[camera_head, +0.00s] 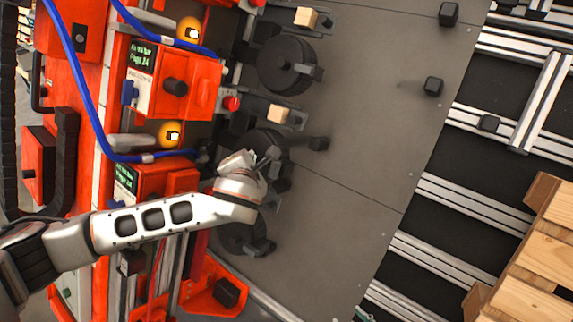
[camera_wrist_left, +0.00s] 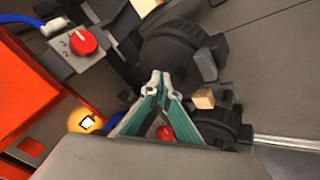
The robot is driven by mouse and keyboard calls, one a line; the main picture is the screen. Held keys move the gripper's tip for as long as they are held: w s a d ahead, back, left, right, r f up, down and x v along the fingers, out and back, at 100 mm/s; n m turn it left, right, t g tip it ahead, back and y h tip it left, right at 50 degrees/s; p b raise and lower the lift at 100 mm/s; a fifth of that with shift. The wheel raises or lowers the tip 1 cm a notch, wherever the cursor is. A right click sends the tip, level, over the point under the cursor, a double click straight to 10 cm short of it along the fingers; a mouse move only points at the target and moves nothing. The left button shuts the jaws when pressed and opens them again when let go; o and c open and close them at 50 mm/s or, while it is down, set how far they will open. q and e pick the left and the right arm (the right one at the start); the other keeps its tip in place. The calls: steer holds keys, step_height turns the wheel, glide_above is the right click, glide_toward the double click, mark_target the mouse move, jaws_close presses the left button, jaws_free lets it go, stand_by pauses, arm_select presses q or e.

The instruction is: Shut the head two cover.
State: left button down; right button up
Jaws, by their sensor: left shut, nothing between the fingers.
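Several black round head units line the edge of the grey plate: one at the top (camera_head: 287,66), one in the middle (camera_head: 262,141) and one lower down (camera_head: 240,238). No readable mark shows which is head two, and I cannot tell how far its cover is open. My left gripper (camera_head: 270,156) is over the middle unit, and its arm hides part of it. In the left wrist view my left gripper (camera_wrist_left: 159,76) is shut and empty, its teal fingers meeting at the tips in front of a black round unit (camera_wrist_left: 178,55). My right gripper is not in view.
Orange machine boxes (camera_head: 188,88) with green displays, yellow lamps (camera_head: 170,134) and blue hoses stand left of the units. A red rotary knob (camera_wrist_left: 83,40) and a wooden block (camera_wrist_left: 204,99) are close by the gripper. The grey plate (camera_head: 370,140) is mostly clear; wooden pallets (camera_head: 540,255) lie lower right.

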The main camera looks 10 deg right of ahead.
arm_select(q)
steer(key=s+a+r, duration=0.3)
steer(key=s+a, duration=0.1)
steer(key=shift+s+a+r, duration=0.3)
steer(key=shift+s+a, duration=0.05)
steer(key=shift+a, duration=0.05)
stand_by(1.0)
stand_by(0.4)
steer(key=s+d+f+n+g+h, duration=0.2)
steer(key=s+f+n, duration=0.2)
steer(key=f+n, duration=0.6)
steer(key=s+d+f+n+g+h, duration=0.15)
steer(key=s+f+n, duration=0.25)
steer(key=f+n, duration=0.55)
steer(key=s+a+f+n+y, duration=0.3)
steer(key=s+a+f+n, duration=1.4)
steer(key=n, duration=0.9)
steer(key=s+a, duration=0.2)
steer(key=a, duration=0.2)
steer(key=shift+f, duration=0.2)
steer(key=shift+t, duration=0.25)
